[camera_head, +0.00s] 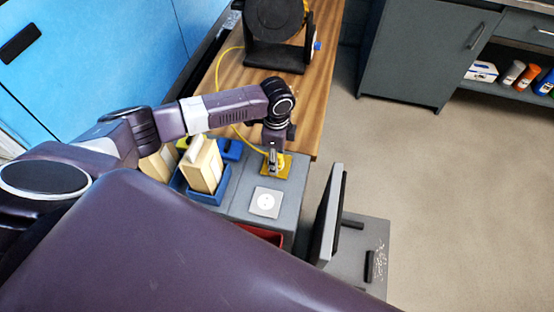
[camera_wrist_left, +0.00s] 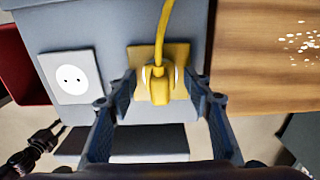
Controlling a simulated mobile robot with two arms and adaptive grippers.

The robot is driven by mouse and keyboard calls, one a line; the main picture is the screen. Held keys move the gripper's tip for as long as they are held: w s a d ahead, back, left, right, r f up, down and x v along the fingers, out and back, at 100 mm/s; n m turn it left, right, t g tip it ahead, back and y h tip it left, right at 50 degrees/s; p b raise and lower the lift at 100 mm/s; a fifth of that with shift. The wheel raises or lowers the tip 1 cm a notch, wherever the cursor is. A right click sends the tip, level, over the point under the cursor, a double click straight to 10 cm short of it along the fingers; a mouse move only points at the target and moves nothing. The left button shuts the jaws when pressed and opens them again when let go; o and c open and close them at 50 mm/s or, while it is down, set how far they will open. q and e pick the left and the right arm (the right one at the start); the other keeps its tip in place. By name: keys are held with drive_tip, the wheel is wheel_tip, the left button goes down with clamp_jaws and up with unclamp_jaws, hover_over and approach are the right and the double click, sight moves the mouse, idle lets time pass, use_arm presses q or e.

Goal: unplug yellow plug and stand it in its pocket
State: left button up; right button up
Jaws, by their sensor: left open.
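The yellow plug (camera_wrist_left: 157,90) sits at the yellow socket plate (camera_wrist_left: 140,56) on the grey box in the left wrist view, its yellow cable running up. In the head view the yellow plate (camera_head: 284,168) shows beside my left gripper (camera_head: 272,164), which hides the plug there. In the left wrist view my left gripper (camera_wrist_left: 158,88) is open, with one finger on each side of the plug and gaps between. I cannot tell which holder is the plug's pocket. My right gripper is not in view.
A white socket (camera_head: 266,202) is beside the yellow one. A blue tray (camera_head: 209,197) holding cream blocks stands left, with a red bin (camera_head: 262,234) below. A cable reel (camera_head: 274,22) stands on the wooden bench (camera_head: 305,110). A dark upright panel (camera_head: 327,215) rises at the right.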

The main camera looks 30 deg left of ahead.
use_arm(q)
drive_tip(key=shift+p, duration=0.3)
clamp_jaws()
idle(0.4)
drive_tip(key=shift+r, duration=0.1)
drive_tip(key=shift+r+p, duration=1.5)
drive_tip(key=shift+p, duration=0.4)
drive_tip(key=shift+r+p, duration=1.45)
drive_tip(key=shift+p, duration=0.25)
